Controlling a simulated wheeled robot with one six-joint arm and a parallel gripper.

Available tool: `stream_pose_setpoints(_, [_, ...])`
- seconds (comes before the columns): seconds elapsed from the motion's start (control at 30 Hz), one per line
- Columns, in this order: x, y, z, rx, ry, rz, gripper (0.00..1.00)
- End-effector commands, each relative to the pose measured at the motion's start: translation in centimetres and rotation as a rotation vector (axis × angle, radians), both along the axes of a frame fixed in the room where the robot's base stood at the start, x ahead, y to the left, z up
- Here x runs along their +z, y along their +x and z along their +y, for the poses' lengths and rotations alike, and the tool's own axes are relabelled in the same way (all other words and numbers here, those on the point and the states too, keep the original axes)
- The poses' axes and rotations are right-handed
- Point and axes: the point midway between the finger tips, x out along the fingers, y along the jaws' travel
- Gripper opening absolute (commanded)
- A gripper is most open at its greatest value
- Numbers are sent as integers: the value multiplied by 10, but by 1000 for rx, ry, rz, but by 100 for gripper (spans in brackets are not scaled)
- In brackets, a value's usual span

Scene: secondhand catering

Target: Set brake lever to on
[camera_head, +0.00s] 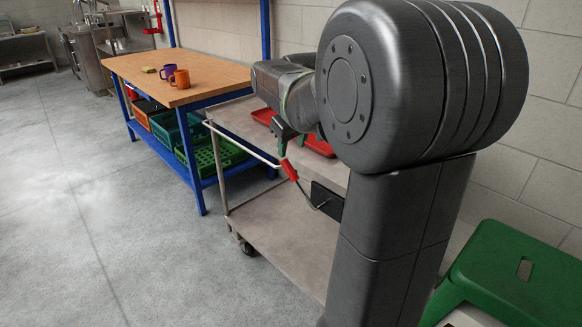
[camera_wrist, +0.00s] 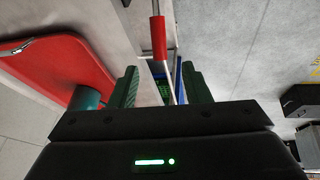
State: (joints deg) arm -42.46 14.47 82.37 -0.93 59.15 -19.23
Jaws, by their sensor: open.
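The brake lever (camera_head: 289,170) has a red grip on a thin metal rod. The rod slants up and left from a black plate (camera_head: 326,201) on the trolley (camera_head: 275,222). In the wrist view the red grip (camera_wrist: 158,38) lies just beyond my fingertips, in line with the gap between them. My gripper (camera_head: 285,142) is above the grip in the head view, and appears apart from it. In the wrist view my gripper (camera_wrist: 164,82) has its green fingers spread with nothing held between them. I cannot read any on or off marking.
Red trays (camera_head: 263,116) lie on the trolley's top shelf, beside my gripper. A workbench (camera_head: 178,77) with a purple mug (camera_head: 168,72) and an orange mug (camera_head: 180,79) stands behind. A green stool (camera_head: 520,275) is at the lower right. The floor at left is clear.

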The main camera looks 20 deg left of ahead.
Motion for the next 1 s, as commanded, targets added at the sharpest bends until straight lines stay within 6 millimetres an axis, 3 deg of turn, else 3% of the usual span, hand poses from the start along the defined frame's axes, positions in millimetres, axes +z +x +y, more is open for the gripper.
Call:
stream_pose_setpoints(0.03, [-14,3,3,-1,-4,4,43])
stream_pose_setpoints(0.2, [-49,15,12,-1,-4,4,43])
stream_pose_setpoints(0.43, [-84,28,23,-1,-3,3,43])
stream_pose_setpoints(0.63, [-97,33,27,-2,-1,2,43])
stream_pose_setpoints(0.93, [-98,33,27,-2,0,1,43])
stream_pose_setpoints(1.0, [-98,33,27,-2,0,1,31])
